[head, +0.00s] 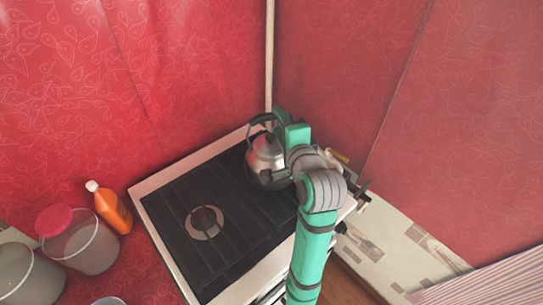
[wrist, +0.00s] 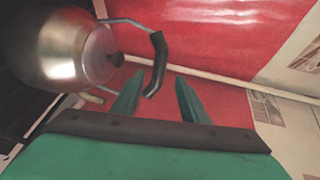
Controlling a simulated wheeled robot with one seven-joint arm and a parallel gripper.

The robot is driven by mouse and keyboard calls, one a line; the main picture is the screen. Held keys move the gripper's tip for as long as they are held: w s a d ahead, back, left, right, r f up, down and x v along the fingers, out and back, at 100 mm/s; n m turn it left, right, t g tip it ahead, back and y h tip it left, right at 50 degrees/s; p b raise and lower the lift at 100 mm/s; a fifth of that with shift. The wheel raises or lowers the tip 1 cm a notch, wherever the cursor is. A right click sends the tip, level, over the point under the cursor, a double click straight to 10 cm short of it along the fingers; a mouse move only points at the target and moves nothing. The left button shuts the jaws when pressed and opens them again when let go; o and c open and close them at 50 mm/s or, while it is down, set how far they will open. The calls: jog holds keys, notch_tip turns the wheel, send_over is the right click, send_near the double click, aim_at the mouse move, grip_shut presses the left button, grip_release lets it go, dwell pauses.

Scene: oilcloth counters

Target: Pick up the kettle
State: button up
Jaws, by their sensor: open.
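The kettle (head: 266,151) is a shiny metal pot with a dark arched handle, standing on the back right part of the black stovetop (head: 180,215). My green arm reaches in from the front and hides its right side in the head view. In the wrist view the kettle (wrist: 75,48) is at the upper left, with its black lid knob and black handle grip (wrist: 157,62) showing. My gripper (wrist: 160,88) is open, with two green fingers. The handle grip shows just beyond and beside the left fingertip. I cannot tell whether they touch. Nothing is between the fingers.
Red patterned walls (head: 190,60) stand close behind the stove and to its right. A pale patterned counter (head: 390,245) lies at the right.

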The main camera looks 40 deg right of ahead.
aim_at(274, 119)
jog(key=shift+x, duration=2.8)
jog(key=shift+s+d+f, duration=0.1)
jog(key=shift+f, duration=0.05)
grip_shut()
jog(key=shift+w+a, duration=0.2)
jog(key=shift+a, duration=0.05)
jog(key=shift+s+d, duration=0.35)
jog(key=shift+d, duration=0.05)
jog(key=shift+f, duration=0.1)
jog(key=shift+a, duration=0.1)
